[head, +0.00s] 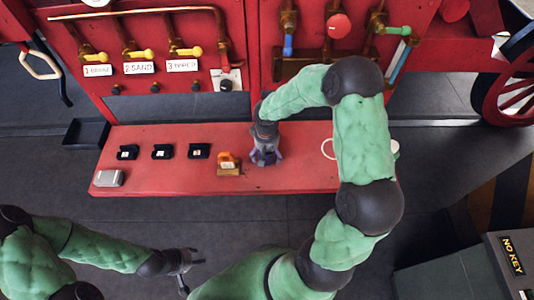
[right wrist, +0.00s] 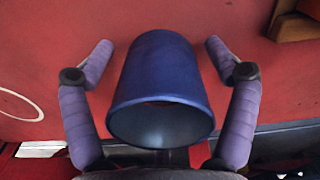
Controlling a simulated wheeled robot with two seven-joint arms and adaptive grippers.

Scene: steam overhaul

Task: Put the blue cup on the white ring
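The blue cup (right wrist: 160,85) shows in the right wrist view, with its open rim toward the camera. My right gripper (head: 265,155) is low over the red bench; in the right wrist view its two purple fingers (right wrist: 158,55) stand apart on either side of the cup, with a gap on each side. In the head view the gripper mostly hides the cup. The white ring (head: 324,148) lies on the bench to the right, partly hidden by my right arm; part of it shows at the left edge of the right wrist view (right wrist: 20,97). My left gripper (head: 187,271) is open and empty, away from the bench.
The red bench (head: 200,181) carries several black holders (head: 162,152), an orange-and-brown item (head: 228,165) just left of the right gripper, and a grey box (head: 109,178). Pipes and yellow-handled valves (head: 140,54) are on the red wall behind. The bench between gripper and ring looks clear.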

